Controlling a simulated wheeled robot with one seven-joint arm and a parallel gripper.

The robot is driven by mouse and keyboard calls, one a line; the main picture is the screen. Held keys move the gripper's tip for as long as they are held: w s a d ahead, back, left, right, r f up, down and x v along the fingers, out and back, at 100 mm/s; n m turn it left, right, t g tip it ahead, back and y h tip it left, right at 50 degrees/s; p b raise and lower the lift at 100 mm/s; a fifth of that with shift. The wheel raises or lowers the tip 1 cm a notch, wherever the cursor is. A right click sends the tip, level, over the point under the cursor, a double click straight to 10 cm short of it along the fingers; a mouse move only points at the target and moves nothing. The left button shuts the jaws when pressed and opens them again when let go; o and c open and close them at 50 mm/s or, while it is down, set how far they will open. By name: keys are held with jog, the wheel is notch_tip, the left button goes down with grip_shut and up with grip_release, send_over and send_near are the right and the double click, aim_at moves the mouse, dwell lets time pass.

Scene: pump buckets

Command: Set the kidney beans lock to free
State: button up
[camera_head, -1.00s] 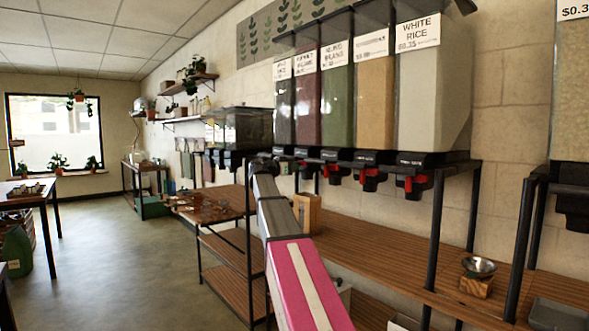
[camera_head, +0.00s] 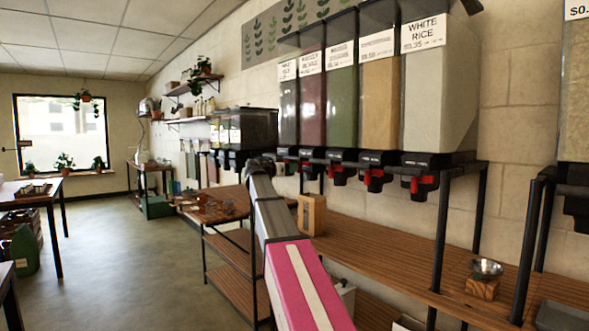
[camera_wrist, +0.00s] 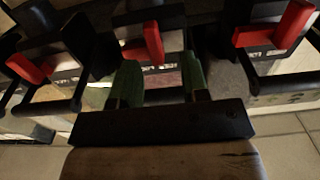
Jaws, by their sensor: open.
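The kidney beans bin (camera_head: 311,108) is the dark red one, second from the left in the row in the head view. Its black dispenser (camera_head: 311,154) is below it, just right of the end of my arm. My gripper's fingers are hidden in the head view. In the wrist view my gripper (camera_wrist: 160,84) is open, with two green fingers apart and nothing held between them. A middle red lock lever (camera_wrist: 154,43) stands just beyond the fingertips, between them in the picture; I cannot tell whether they touch it, or whether it is the kidney beans one.
Neighbouring red levers show at left (camera_wrist: 29,70) and right (camera_wrist: 274,25) in the wrist view, close to the fingers. The floor at left is open.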

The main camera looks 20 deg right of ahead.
jog(key=v, duration=0.8)
jog(key=shift+d+f, duration=0.1)
jog(key=s+a+f+n+g+y, duration=0.1)
jog(key=s+f+n+y, duration=0.2)
jog(key=f, duration=0.8)
jog(key=s+f+n+y, duration=0.2)
jog(key=s+f, duration=0.1)
jog(key=f, duration=0.9)
jog(key=s+a+f+n+g+y, duration=0.1)
jog(key=s+f+n+y, duration=0.2)
jog(key=f, duration=0.8)
jog(key=s+a+f+n+g+y, duration=0.2)
jog(key=s+a+f+n+y, duration=0.1)
jog(key=s+f, duration=0.8)
jog(key=s+a+f+n+g+y, duration=0.2)
jog(key=s+a+f+y, duration=0.4)
jog(key=s+f, duration=0.6)
notch_tip(320, 180, down, 3)
jog(key=shift+s+a+r+n, duration=0.3)
jog(key=shift+a+n, duration=0.2)
jog(key=shift+a, duration=0.1)
